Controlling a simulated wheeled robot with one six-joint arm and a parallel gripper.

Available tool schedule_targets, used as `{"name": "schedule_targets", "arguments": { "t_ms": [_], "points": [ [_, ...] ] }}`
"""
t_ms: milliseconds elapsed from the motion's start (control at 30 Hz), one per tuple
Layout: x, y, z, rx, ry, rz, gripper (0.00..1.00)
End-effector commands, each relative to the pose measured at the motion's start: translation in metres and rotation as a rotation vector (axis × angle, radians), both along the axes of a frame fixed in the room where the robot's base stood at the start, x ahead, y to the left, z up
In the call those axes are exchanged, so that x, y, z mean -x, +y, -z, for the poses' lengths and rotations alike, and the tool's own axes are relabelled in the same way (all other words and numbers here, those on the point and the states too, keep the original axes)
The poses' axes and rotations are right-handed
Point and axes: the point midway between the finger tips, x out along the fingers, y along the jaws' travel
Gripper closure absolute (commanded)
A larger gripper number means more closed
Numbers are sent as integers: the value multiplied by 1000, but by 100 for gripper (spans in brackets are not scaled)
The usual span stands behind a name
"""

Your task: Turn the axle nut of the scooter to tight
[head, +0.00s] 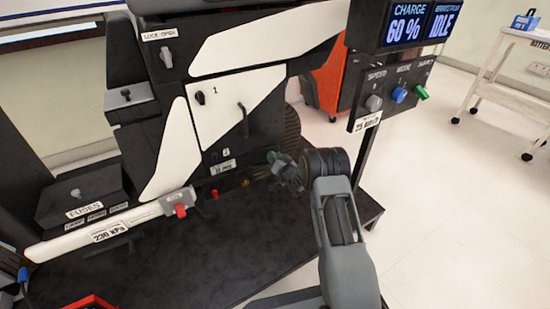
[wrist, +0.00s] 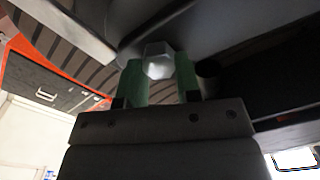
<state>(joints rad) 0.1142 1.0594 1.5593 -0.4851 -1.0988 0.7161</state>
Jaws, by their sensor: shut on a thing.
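The axle nut (wrist: 158,62) is a pale silver hexagon in the wrist view, below the dark hub parts of the scooter. My gripper (wrist: 160,85) has green fingers on both sides of the nut and is shut on it. In the head view my gripper (head: 283,172) is at the lower right of the scooter (head: 221,110), beside its wheel (head: 292,125). The nut is hidden there behind my gripper and arm. Whether the nut is tight cannot be told from these frames.
The black platform (head: 190,255) is under the scooter. A white cart (head: 510,95) stands at the far right. The floor between is clear.

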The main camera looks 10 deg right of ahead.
Motion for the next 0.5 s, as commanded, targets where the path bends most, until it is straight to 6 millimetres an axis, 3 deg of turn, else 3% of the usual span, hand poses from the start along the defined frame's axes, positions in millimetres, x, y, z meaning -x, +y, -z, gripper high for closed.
{"name": "schedule_targets", "arguments": {
  "t_ms": [500],
  "points": [
    [-1, -1, -1, -58, 17, 1, 92]
  ]
}}
